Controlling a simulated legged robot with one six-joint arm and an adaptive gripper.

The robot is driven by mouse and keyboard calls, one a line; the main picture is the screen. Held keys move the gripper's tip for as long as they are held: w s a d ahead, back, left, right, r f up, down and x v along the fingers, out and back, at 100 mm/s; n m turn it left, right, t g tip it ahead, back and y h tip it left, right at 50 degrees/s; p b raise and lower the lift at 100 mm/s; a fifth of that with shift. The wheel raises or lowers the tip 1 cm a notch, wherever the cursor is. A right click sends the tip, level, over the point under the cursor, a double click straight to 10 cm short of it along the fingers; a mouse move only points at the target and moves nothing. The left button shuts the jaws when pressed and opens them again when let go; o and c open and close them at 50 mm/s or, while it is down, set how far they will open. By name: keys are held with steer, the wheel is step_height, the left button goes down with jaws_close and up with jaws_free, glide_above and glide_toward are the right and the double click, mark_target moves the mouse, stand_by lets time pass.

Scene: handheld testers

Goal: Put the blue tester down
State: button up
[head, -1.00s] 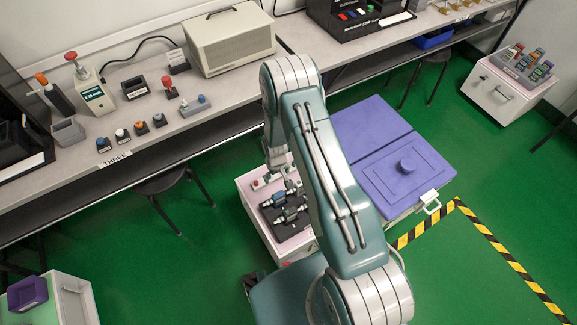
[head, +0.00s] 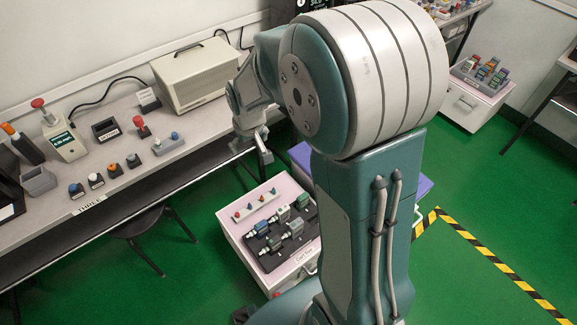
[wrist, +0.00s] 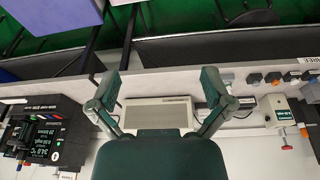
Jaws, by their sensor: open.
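A small tester with a bluish body (head: 262,228) lies at the left side of a black tray (head: 287,258) on a pink-topped cart. Several grey and green testers (head: 295,228) lie beside it on the tray. My gripper (head: 259,148) is raised above and behind the cart, near the bench edge, apart from the testers. In the wrist view my gripper's two fingers (wrist: 160,80) are spread with nothing between them. The wrist view faces the bench, and no cart tester shows between the fingers.
A long bench (head: 118,185) holds a beige case (head: 195,76) and several small button boxes. A purple-lidded bin (head: 300,154) is partly hidden behind my arm.

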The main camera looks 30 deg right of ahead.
steer(key=s+r+t, duration=0.1)
steer(key=s+r, duration=0.7)
steer(key=s, duration=0.3)
steer(key=s+r+m+t, duration=0.1)
steer(key=s+r, duration=0.6)
steer(key=s, duration=0.4)
steer(key=shift+r+t, duration=0.4)
